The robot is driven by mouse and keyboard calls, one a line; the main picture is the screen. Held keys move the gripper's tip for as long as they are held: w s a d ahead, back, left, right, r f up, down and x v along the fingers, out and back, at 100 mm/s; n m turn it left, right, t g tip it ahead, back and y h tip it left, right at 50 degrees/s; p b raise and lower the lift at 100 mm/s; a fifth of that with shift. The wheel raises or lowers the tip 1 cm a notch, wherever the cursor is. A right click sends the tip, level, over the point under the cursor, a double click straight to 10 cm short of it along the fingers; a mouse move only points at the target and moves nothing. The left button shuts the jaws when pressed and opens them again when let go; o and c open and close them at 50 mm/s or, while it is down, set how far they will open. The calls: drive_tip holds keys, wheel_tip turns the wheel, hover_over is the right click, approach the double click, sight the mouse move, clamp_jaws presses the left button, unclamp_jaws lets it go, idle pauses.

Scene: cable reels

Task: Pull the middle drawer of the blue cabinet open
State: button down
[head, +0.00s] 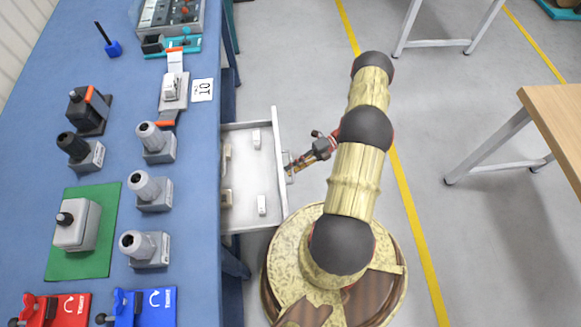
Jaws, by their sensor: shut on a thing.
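A white-grey drawer (251,137) stands pulled out from under the right edge of the blue bench or cabinet (190,215). A few small pale blocks lie inside it. The handle (289,168) is on the drawer's right-hand front. My gripper (290,170) is at this handle, with its jaws shut on it. The fingertips are small in the picture, and my arm comes to the handle from the right. Whether other drawers lie below or above this one is hidden by the bench top.
The bench top carries several grey devices (152,190), a green mat (107,245) and red and blue blocks at the front. A wooden table (550,105) stands at the right. Grey floor (290,70) lies clear beyond the drawer, crossed by yellow lines.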

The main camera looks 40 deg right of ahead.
drive_tip(key=c, duration=2.2)
unclamp_jaws()
drive_tip(key=shift+o, duration=0.2)
drive_tip(key=shift+d, duration=0.1)
drive_tip(key=v, duration=1.2)
